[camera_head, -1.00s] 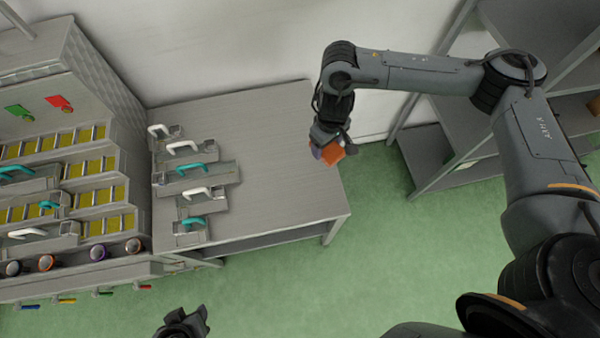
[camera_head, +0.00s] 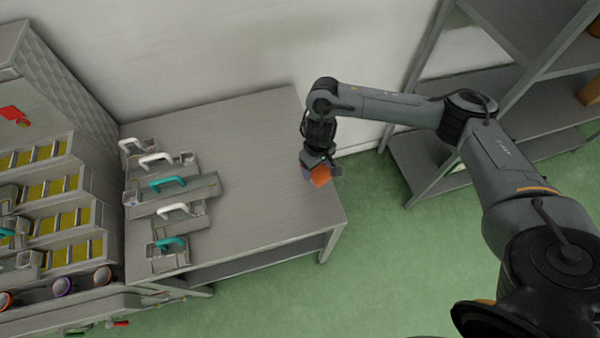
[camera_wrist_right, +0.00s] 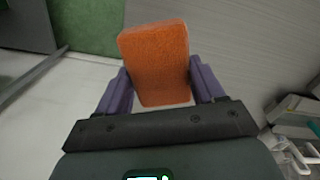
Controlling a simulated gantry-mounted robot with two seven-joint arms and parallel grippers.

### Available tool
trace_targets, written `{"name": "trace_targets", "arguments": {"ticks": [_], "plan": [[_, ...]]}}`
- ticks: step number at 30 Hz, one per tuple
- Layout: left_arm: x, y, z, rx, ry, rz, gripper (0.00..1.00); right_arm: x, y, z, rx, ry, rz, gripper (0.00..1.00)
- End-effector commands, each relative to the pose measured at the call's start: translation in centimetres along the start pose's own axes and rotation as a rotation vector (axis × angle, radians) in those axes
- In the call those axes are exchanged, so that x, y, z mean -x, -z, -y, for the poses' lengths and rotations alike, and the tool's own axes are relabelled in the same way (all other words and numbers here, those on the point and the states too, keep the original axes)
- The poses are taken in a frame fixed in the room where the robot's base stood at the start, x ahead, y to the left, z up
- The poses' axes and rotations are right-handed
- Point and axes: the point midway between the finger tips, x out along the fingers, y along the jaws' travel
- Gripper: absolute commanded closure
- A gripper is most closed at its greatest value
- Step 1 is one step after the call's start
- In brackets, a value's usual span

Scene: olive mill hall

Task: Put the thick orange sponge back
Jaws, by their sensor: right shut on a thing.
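The thick orange sponge (camera_head: 320,177) is held by my right gripper (camera_head: 312,172) near the right end of the grey table (camera_head: 262,150). In the right wrist view the orange sponge (camera_wrist_right: 156,62) stands between the two purple fingers of the right gripper (camera_wrist_right: 160,95). The fingers press on its two sides, and its far end sticks out beyond them. Whether the sponge touches the table cannot be told. My left gripper is out of view.
Several grey holders with white and teal handles (camera_head: 168,184) stand on the table's left part. A stepped machine with yellow panels (camera_head: 50,195) is at the left. A grey shelf rack (camera_head: 410,175) stands at the right. The table's middle is bare.

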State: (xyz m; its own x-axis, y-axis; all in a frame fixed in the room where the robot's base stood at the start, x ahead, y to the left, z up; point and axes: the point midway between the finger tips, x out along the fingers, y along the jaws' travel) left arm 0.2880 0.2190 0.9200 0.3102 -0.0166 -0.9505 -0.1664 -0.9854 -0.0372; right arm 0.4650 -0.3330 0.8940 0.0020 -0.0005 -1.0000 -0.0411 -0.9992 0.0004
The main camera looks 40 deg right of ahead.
Motion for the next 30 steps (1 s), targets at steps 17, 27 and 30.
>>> {"name": "trace_targets", "arguments": {"ticks": [17, 27, 30], "plan": [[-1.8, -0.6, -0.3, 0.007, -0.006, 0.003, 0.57, -3.9, 5.0, 2.2, 0.0, -0.001, 0.003, 0.61], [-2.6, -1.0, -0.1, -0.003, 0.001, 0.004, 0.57, -7.4, 5.0, 2.1, 0.0, -0.001, 0.001, 0.61], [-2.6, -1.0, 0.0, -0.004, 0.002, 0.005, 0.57, -7.3, 5.0, 2.1, 0.0, -0.001, 0.001, 0.61]]}}
